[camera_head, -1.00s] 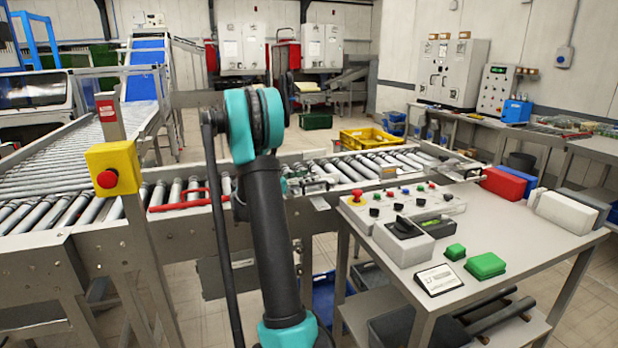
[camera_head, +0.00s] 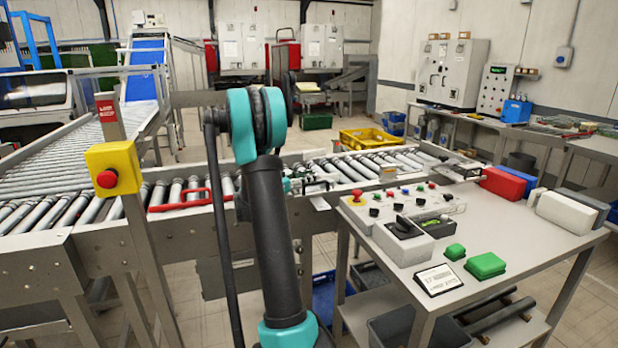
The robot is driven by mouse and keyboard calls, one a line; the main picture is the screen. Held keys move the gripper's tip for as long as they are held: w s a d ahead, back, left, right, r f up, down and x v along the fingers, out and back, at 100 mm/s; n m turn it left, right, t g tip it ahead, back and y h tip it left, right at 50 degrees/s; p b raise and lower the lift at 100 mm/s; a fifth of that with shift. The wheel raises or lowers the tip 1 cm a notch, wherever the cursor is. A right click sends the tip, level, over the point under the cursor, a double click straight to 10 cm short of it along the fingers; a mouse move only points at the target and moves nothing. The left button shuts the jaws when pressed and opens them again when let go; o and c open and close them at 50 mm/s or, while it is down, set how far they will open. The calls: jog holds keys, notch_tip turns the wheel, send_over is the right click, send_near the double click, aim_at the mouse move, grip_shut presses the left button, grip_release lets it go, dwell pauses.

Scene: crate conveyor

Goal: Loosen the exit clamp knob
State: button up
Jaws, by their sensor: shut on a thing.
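My arm rises in front of the conveyor and hides part of it. Behind its elbow, teal parts of my wrist show low over the roller conveyor (camera_head: 345,172). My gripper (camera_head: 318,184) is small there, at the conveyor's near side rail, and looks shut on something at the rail. The exit clamp knob cannot be made out by itself; it is too small or covered by the gripper.
A table (camera_head: 545,235) at the right carries a control box (camera_head: 402,240), green blocks (camera_head: 486,265) and a red case (camera_head: 503,182). A yellow emergency-stop box (camera_head: 112,168) stands on a post at the left.

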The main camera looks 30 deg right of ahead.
jog(key=shift+n+t, duration=0.6)
jog(key=shift+t, duration=0.4)
jog(key=o, duration=1.2)
